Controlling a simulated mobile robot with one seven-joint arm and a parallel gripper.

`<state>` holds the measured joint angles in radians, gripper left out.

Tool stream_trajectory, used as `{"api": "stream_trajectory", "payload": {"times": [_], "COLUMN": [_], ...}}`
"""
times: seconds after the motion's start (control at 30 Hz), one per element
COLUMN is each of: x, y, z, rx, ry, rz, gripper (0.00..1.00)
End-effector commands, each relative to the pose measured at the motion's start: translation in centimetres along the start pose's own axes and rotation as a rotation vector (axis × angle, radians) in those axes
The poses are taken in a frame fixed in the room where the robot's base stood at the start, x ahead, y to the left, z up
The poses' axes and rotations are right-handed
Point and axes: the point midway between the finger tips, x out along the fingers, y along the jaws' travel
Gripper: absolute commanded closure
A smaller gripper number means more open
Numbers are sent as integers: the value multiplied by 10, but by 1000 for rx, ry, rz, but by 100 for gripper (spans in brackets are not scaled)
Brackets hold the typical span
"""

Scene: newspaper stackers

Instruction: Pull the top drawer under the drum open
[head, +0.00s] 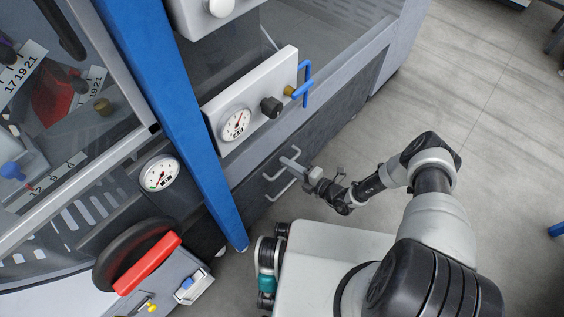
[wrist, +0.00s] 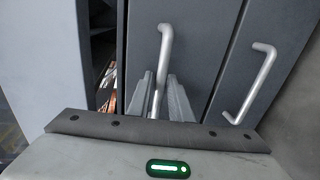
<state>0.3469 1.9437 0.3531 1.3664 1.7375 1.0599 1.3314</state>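The top drawer (wrist: 138,45) has a dark grey front with a pale bar handle (wrist: 163,50). In the wrist view a dark gap with coloured items shows along its left edge, so it appears partly pulled out. My gripper (wrist: 160,88) has one finger on each side of this handle, close against it, and looks shut on it. In the head view my gripper (head: 298,168) is at the handles low on the dark cabinet, below the drum's gauge panel. The drawer's opening is hard to see there.
A second drawer handle (wrist: 262,80) is to the right in the wrist view. A blue post (head: 175,110) and a gauge panel (head: 250,105) with a blue lever (head: 304,85) stand near the arm. Open floor (head: 480,110) lies to the right.

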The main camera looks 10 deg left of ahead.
Motion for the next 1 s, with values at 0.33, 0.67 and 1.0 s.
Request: {"api": "stream_trajectory", "payload": {"times": [0.33, 0.67, 1.0], "x": [2, 2, -10], "y": [0, 0, -3], "z": [0, 0, 14], "rx": [0, 0, -1], "ry": [-1, -1, -3], "rz": [1, 1, 0], "gripper": [82, 100, 100]}}
